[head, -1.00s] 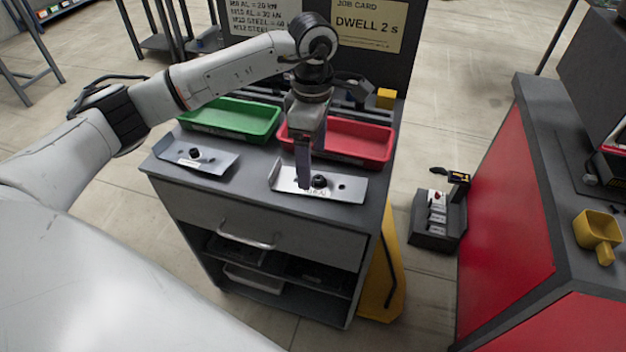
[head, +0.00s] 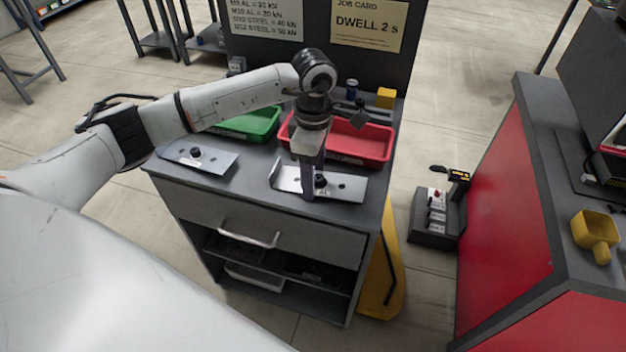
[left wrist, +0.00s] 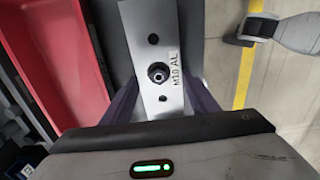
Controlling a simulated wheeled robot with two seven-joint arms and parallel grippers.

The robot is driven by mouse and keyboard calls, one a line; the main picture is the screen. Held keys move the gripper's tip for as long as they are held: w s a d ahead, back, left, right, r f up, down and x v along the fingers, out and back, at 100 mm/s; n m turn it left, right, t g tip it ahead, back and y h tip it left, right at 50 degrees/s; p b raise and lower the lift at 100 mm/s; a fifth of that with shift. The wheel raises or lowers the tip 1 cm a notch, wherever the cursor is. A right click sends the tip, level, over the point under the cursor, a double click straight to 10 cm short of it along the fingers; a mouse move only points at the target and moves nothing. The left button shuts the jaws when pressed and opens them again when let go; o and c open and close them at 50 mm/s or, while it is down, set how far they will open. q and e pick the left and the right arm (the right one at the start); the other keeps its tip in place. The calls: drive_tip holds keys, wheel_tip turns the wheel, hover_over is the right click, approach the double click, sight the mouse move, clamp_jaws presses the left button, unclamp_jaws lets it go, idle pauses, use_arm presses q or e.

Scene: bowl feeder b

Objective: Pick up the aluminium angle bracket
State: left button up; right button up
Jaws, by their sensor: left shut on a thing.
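The aluminium angle bracket (head: 348,187) is a light metal plate with an upturned end and a dark bolt in it. It rests on the grey cabinet top (head: 255,193), the right one of two plates. In the left wrist view the bracket (left wrist: 150,40) reads "M10 AL" and has holes either side of the bolt (left wrist: 159,73). My left gripper (head: 309,192) points down at the bracket and is shut on it. In the wrist view the left gripper (left wrist: 161,95) has one finger along each long edge. My right gripper is not in view.
A second, darker bracket (head: 220,163) lies to the left. A green tray (head: 262,127) and a red tray (head: 372,142) stand behind. A panel (head: 318,50) with posted signs rises at the back. A red-sided bench (head: 505,210) is at the right.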

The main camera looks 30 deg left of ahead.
use_arm(q)
drive_tip(key=shift+r, duration=0.1)
wheel_tip(320, 180, up, 10)
drive_tip(key=s+d+m, duration=0.3)
drive_tip(key=s+m, duration=0.4)
drive_tip(key=m, duration=0.4)
drive_tip(key=s+d+m, duration=0.3)
drive_tip(key=s+m, duration=0.3)
drive_tip(key=m, duration=0.4)
drive_tip(key=w+a+n, duration=0.3)
drive_tip(key=w+n, duration=0.3)
drive_tip(key=n, duration=0.4)
drive_tip(key=w+a+n, duration=0.3)
drive_tip(key=w+n, duration=0.4)
drive_tip(key=n, duration=0.4)
drive_tip(key=shift+b, duration=0.4)
wheel_tip(320, 180, down, 10)
drive_tip(key=shift+r+p, duration=0.1)
drive_tip(key=shift+p, duration=0.35)
